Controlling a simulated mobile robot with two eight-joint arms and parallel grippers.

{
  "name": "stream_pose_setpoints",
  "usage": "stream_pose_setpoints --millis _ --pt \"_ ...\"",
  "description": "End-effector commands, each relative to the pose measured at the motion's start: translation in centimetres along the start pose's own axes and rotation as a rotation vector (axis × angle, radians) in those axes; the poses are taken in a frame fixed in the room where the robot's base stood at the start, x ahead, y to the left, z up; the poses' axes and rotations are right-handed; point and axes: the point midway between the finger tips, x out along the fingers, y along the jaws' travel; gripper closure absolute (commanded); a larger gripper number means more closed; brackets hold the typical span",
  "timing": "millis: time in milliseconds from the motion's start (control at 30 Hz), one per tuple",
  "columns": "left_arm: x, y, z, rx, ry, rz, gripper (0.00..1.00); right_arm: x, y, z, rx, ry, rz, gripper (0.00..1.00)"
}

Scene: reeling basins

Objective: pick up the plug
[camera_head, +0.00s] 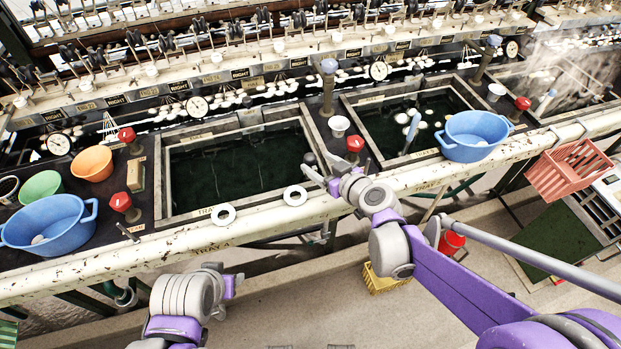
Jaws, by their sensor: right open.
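A small dark grey, round-topped piece (309,159) shows at the right front corner of the middle basin; it may be the plug, but I cannot tell for sure. My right gripper (322,176) is open, with its fingertips right beside this piece, over the basin's edge. I cannot tell whether they touch it. The fingers and wrist hide part of the rim there. My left gripper (234,284) is low in front of the rail, away from the basins, and its jaw opening is not clear.
The middle basin (165,190) holds dark water. White rings (223,214) (295,195) lie along the front rail (120,262). Red knobs (355,144) (121,202), a white cup (339,125) and blue bowls (50,224) (473,136) stand nearby. A red crate (568,170) is at the right.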

Motion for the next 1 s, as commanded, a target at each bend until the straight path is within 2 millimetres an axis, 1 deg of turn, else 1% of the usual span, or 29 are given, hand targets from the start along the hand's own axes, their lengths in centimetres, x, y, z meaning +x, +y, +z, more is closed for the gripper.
stream_pose_setpoints --millis 67,300,367,467,667,767,800,967,1000 --pt "0.1 0.0 0.0 0.000 0.000 0.000 0.50 0.6 0.0 0.1 0.000 -0.001 -0.001 0.25" --pt "0.2 0.0 0.2 0.000 -0.001 0.000 0.50 4.1 0.0 0.3 0.000 -0.001 -0.001 0.25" --pt "0.3 0.0 0.2 0.000 -0.001 0.000 0.50 4.7 0.0 0.3 0.000 -0.001 -0.001 0.25" --pt "0.3 0.0 0.2 0.000 -0.001 0.000 0.50 5.2 0.0 0.3 0.000 -0.001 -0.001 0.25" --pt "0.3 0.0 0.2 0.000 -0.001 0.000 0.50 5.2 0.0 0.3 0.000 -0.001 0.000 0.25" --pt "0.3 0.0 0.2 0.000 -0.001 0.000 0.50 5.2 0.0 0.2 0.001 -0.001 0.000 0.41" --pt "0.3 0.0 0.2 0.000 -0.001 0.000 0.50 5.2 0.0 0.2 0.001 -0.001 0.000 0.49" --pt "0.3 0.0 0.2 0.000 -0.001 0.000 0.50 5.2 0.0 0.2 0.001 -0.001 0.000 0.77" --pt "0.3 0.0 0.2 0.000 -0.001 0.000 0.50 5.2 0.0 0.2 0.001 -0.001 0.000 0.85"
